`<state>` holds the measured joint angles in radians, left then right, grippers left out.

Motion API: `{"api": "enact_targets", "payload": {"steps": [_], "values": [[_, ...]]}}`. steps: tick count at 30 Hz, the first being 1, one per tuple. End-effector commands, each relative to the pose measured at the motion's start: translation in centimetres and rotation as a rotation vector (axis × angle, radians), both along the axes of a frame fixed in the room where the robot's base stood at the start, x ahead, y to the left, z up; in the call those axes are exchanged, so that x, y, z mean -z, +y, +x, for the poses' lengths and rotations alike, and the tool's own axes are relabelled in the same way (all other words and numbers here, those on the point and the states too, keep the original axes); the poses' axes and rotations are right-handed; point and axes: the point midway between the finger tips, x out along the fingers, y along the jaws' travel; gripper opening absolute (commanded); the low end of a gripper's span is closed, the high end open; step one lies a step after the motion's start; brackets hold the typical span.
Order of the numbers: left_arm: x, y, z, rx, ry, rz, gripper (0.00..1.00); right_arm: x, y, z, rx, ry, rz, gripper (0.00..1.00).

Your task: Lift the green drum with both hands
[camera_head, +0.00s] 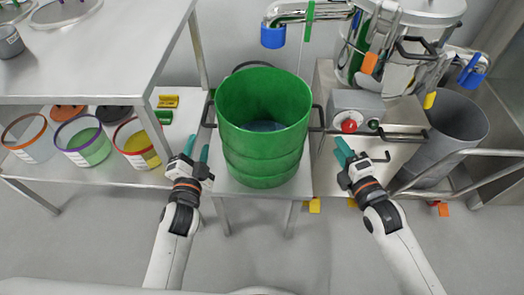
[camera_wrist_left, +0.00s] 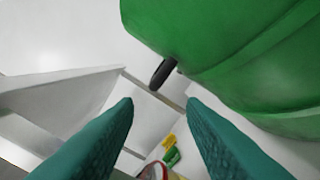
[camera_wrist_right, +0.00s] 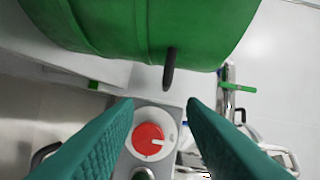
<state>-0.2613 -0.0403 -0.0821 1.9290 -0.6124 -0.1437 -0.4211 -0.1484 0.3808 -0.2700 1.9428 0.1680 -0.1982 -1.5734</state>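The green drum (camera_head: 262,150) is an open-topped ribbed tub standing upright on a small metal stand (camera_head: 262,192) in the head view. It has dark handles on its left and right sides. My left gripper (camera_head: 196,152) is open and empty, left of the drum and apart from it. The drum's left handle (camera_wrist_left: 163,72) shows ahead of its teal fingers in the left wrist view. My right gripper (camera_head: 346,150) is open and empty, right of the drum. The right handle (camera_wrist_right: 169,70) shows beyond its fingers in the right wrist view. Neither gripper touches a handle.
A steel table (camera_head: 90,65) with a lower shelf of coloured-rim tubs (camera_head: 84,141) stands left. On the right are a grey control box with a red knob (camera_head: 349,126), a steel vessel (camera_head: 408,45) and a grey bin (camera_head: 455,130). The floor in front is clear.

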Motion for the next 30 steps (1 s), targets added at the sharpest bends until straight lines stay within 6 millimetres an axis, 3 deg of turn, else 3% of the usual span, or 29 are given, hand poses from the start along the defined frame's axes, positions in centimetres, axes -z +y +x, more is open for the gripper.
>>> {"api": "enact_targets", "payload": {"steps": [14, 19, 30], "values": [[-0.9, 0.2, 0.5, -0.005, -0.024, 0.013, 0.37, -0.7, 0.4, 0.3, -0.01, -0.03, -0.02, 0.37], [-0.9, 0.2, 2.6, -0.005, -0.024, 0.013, 0.37, -0.7, 1.1, 2.4, -0.008, -0.032, -0.017, 0.37], [-0.9, 0.3, 9.5, -0.004, -0.024, 0.011, 0.37, -0.2, 3.5, 8.8, -0.01, -0.03, -0.018, 0.37]]}}
